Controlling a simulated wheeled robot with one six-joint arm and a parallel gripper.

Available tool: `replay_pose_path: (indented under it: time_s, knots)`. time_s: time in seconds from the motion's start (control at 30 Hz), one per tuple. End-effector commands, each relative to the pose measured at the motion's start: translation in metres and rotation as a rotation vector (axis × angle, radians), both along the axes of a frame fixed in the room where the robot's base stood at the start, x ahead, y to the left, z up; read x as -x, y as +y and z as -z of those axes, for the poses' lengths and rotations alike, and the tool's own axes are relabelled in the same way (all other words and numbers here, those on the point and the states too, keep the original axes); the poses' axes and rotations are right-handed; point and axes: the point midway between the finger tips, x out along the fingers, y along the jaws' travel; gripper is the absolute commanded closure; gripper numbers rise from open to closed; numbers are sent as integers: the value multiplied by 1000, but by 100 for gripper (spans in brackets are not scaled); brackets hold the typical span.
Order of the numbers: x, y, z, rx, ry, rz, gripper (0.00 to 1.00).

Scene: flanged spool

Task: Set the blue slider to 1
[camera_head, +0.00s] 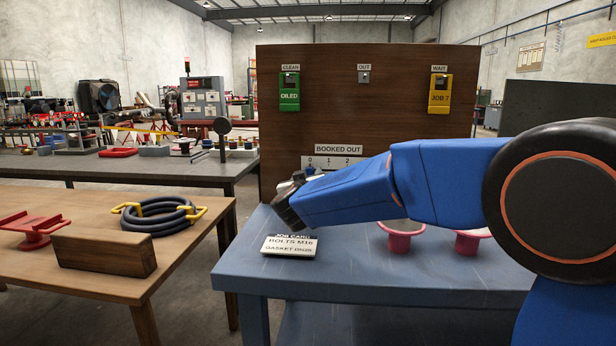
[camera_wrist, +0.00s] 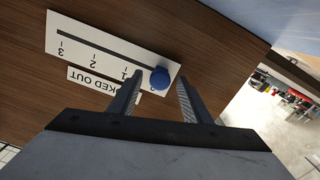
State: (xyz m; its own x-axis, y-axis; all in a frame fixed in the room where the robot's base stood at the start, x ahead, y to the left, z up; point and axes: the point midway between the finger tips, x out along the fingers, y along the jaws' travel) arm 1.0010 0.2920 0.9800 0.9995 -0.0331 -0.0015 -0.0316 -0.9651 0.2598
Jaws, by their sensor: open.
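The blue slider (camera_wrist: 160,78) is a round knob on a white scale plate (camera_wrist: 85,32), which the wrist view shows upside down with a dark slot and the marks 3, 2 and 1. The knob sits at the slot's end past the 1, by the 0. My gripper (camera_wrist: 158,80) is open, with one finger on each side of the knob; I cannot tell whether either touches it. In the head view the scale plate (camera_head: 333,161) is under the "BOOKED OUT" label, partly covered by my gripper (camera_head: 291,204) and arm.
The brown board (camera_head: 320,95) carries a green tag (camera_head: 289,95) and a yellow tag (camera_head: 440,95). A job card (camera_head: 290,245) and two red flanged spools (camera_head: 401,237) (camera_head: 468,243) stand on the blue bench (camera_head: 370,285) below my arm. A wooden table (camera_head: 190,255) with a coiled hose is at left.

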Motion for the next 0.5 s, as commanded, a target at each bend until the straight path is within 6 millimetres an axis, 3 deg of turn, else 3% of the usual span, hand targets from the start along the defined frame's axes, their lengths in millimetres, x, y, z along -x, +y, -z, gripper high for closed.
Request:
replay_pose_path:
  time_s: [0.1,0.13,0.3,0.5]
  knots:
    - [0,0,0,0,0,0,56]
    - [0,0,0,0,0,0,60]
    - [0,0,0,0,0,0,100]
    - [0,-4,-1,0,-1,1,100]
